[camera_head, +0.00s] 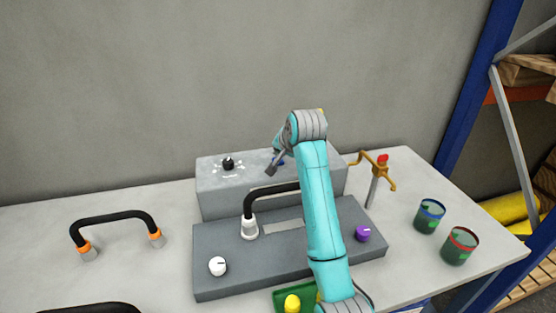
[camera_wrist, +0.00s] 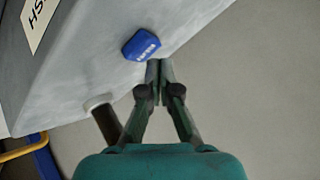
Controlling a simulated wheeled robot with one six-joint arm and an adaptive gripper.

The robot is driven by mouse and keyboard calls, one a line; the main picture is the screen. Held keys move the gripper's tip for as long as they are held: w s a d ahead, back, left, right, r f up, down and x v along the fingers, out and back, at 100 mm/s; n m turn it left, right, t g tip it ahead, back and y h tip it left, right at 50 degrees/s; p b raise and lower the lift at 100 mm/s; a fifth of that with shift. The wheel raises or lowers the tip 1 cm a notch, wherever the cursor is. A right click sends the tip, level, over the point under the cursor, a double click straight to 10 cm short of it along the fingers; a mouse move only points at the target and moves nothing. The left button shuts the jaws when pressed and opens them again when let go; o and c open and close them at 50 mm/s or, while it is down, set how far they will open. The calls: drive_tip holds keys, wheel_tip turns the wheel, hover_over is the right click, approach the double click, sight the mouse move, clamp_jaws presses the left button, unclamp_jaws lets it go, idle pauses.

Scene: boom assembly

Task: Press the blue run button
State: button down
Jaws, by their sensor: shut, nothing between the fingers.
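The blue run button (camera_wrist: 141,44) shows in the wrist view as a rounded block with light lettering on a grey box face. In the head view only a small blue patch (camera_head: 281,162) shows beside my arm, on the rear grey box (camera_head: 215,196); the rest is hidden. My gripper (camera_wrist: 160,64) is shut and empty. In the wrist view its fingertips lie just below and right of the button; I cannot tell whether they touch it. In the head view my gripper (camera_head: 270,170) hangs in front of the rear box.
A black dial (camera_head: 228,163) sits on the rear box. The front panel carries a black handle (camera_head: 270,189), a white knob (camera_head: 217,266) and a purple knob (camera_head: 363,234). A brass tap (camera_head: 378,170) and two cups (camera_head: 429,217) stand right. Another handle (camera_head: 112,217) is at left.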

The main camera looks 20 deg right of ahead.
drive_tip(key=shift+f, duration=0.75)
idle(1.0)
drive_tip(key=shift+r, duration=0.95)
drive_tip(key=shift+r, duration=2.5)
